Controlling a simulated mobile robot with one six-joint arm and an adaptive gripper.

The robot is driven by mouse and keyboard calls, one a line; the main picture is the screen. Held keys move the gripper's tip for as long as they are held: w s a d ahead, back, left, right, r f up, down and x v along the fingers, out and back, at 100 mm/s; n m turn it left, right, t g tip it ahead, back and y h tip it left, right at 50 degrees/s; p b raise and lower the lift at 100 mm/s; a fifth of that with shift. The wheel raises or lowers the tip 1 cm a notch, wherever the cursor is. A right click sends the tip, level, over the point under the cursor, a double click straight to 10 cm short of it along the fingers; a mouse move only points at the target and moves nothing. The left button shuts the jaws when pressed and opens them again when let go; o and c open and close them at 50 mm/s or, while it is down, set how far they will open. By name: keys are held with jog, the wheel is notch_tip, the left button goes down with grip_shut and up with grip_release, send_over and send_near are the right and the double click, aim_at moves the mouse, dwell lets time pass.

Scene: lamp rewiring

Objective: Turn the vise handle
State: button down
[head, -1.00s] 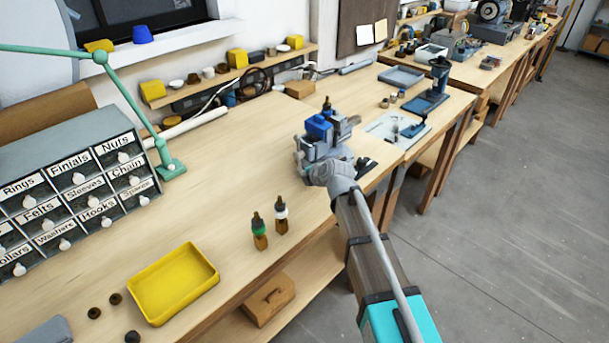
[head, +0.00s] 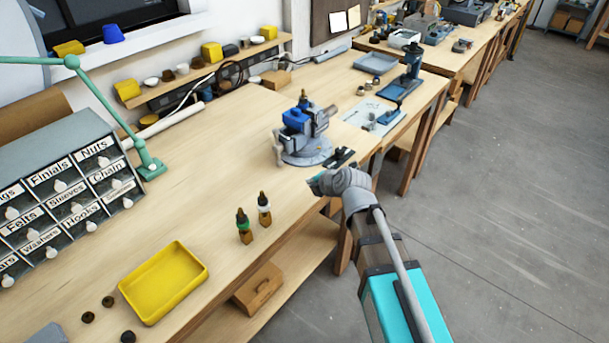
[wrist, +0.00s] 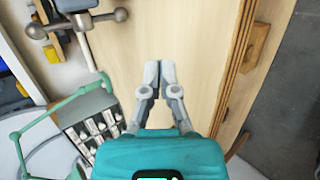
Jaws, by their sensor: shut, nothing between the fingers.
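The vise (head: 306,150), grey with blue parts, stands on the bench near its right edge in the head view. Its handle, a grey bar with round ball ends (wrist: 119,15), crosses the upper left of the wrist view, where only part of the vise shows. My gripper (wrist: 159,72) is shut and empty, with its fingertips over bare bench wood in that view. The handle is up and to the left of the fingertips, apart from them. In the head view my wrist is at the bench edge, in front of the vise, and hides the fingers.
Two small dropper bottles (head: 264,210) and a yellow tray (head: 165,283) stand on the near bench. A labelled drawer cabinet (head: 70,190) and green lamp arm (head: 110,110) are at left. A dark flat item (head: 342,157) lies beside the vise.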

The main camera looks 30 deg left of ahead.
aim_at(276, 132)
jog(key=shift+s+d+r, duration=0.1)
jog(key=shift+s+d, duration=0.05)
jog(key=shift+d, duration=0.2)
jog(key=c, duration=1)
grip_release()
jog(key=shift+r, duration=0.1)
jog(key=shift+c, duration=0.2)
jog(key=o, duration=0.5)
jog(key=shift+w+a+r+p, duration=0.2)
jog(key=shift+a+r+p, duration=0.25)
jog(key=shift+p, duration=0.3)
jog(key=shift+c, duration=0.2)
jog(key=shift+o, duration=0.6)
jog(key=w+a+r+n+g+h+p, duration=0.1)
jog(key=w+a+r+g+h+p, duration=0.1)
jog(key=a+r+p, duration=0.4)
jog(key=w+a+r+n+g+h+p, duration=0.1)
jog(key=a+r+h+p, duration=0.4)
jog(key=r+p, duration=0.8)
jog(key=w+a+n+p, duration=0.1)
jog(key=w+a+p, duration=0.1)
jog(key=p, duration=0.4)
jog(key=shift+w+a+g+p, duration=0.15)
jog(key=shift+w+g+p, duration=0.15)
jog(key=shift+w+g, duration=0.1)
jog(key=shift+a+r+h+p, duration=0.35)
jog(key=shift+r+h+p, duration=0.25)
jog(key=shift+p, duration=0.1)
jog(key=shift+f, duration=0.2)
